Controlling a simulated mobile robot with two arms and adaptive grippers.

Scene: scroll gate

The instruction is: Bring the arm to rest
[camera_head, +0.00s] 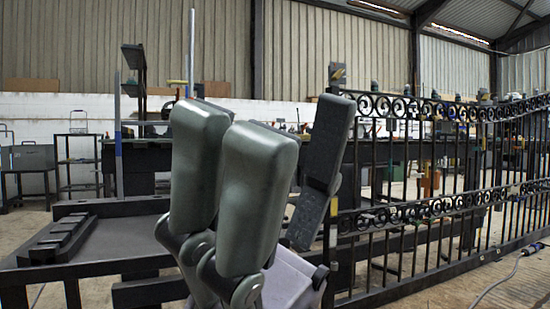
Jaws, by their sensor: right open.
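My right gripper (285,125) stands large in the middle of the view, with its grey-green padded fingers pointing up. Two fingers are on the left side and one is on the right, with a clear gap between them. It is open and I see nothing held in it. Behind it and to the right stands a black metal scroll gate (430,108) with upright bars. The gripper overlaps the gate's left end in the picture; I cannot tell how far apart they are. My left gripper is not in view.
A dark low bench or frame (120,240) with a ridged block (58,241) on it is at the lower left. A shelf cart (78,165) stands further back on the left. Workbenches stand behind the gate. A cable (492,287) lies on the floor at the lower right.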

